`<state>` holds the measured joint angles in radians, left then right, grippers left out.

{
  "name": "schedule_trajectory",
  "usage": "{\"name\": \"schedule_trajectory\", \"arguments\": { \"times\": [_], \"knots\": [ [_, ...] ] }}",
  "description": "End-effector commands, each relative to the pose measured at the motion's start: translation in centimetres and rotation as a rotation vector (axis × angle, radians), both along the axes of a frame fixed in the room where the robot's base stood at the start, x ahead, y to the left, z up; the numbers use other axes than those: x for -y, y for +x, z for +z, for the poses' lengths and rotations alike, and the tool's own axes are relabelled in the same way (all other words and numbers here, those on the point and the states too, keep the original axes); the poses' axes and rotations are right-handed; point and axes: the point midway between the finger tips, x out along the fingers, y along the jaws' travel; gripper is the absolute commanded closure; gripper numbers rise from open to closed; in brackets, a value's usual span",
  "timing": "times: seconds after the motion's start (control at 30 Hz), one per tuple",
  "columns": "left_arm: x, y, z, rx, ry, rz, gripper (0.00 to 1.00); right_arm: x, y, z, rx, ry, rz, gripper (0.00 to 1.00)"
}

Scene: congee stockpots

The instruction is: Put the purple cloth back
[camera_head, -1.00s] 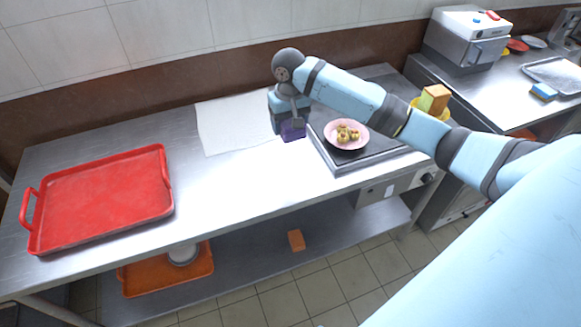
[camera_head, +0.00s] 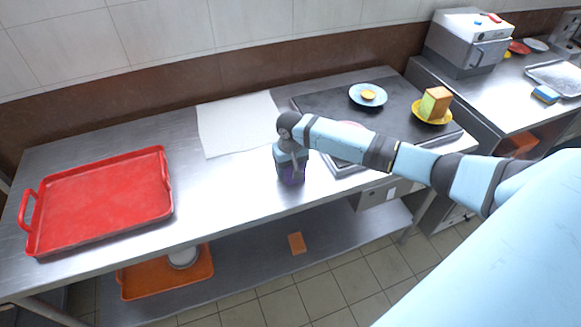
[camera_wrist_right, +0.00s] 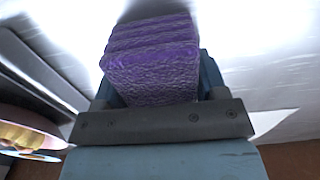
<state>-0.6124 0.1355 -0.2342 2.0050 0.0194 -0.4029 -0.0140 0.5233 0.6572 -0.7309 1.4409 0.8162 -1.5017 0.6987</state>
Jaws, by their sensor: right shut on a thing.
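The purple cloth (camera_wrist_right: 152,62) is a folded, textured block, held between the fingers of my right gripper (camera_wrist_right: 155,90) in the right wrist view. In the head view my right gripper (camera_head: 291,172) points down over the steel table, just left of the dark griddle plate, and only a little purple of the cloth (camera_head: 291,178) shows. I cannot tell whether the cloth touches the table. My left gripper is not in view.
A white sheet (camera_head: 236,123) lies at the table's back. A red tray (camera_head: 100,200) stands at the left. The griddle plate (camera_head: 318,101) bears a blue plate (camera_head: 368,95) and a yellow plate (camera_head: 432,117) with sponges. Bare table lies between tray and gripper.

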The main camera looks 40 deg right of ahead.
Motion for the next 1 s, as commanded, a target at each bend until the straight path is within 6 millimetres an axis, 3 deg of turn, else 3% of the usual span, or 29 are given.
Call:
{"name": "schedule_trajectory", "arguments": {
  "times": [0.3, 0.33, 0.43, 0.77, 1.0],
  "knots": [
    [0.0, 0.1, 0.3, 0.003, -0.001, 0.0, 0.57, -0.1, 0.0, -0.1, 0.0, 0.001, 0.0, 0.56],
    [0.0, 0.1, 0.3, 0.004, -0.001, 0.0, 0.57, -0.1, 0.0, -0.2, 0.0, 0.001, 0.001, 0.32],
    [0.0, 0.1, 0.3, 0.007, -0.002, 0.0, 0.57, 0.0, 0.0, -0.2, 0.001, 0.001, 0.001, 0.09],
    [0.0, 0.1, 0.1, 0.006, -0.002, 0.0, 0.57, 0.0, 0.1, 0.0, 0.002, 0.001, 0.001, 0.09],
    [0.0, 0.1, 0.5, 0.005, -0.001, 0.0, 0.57, -0.1, 0.1, 4.0, 0.005, 0.002, 0.003, 0.09]
  ]
}}
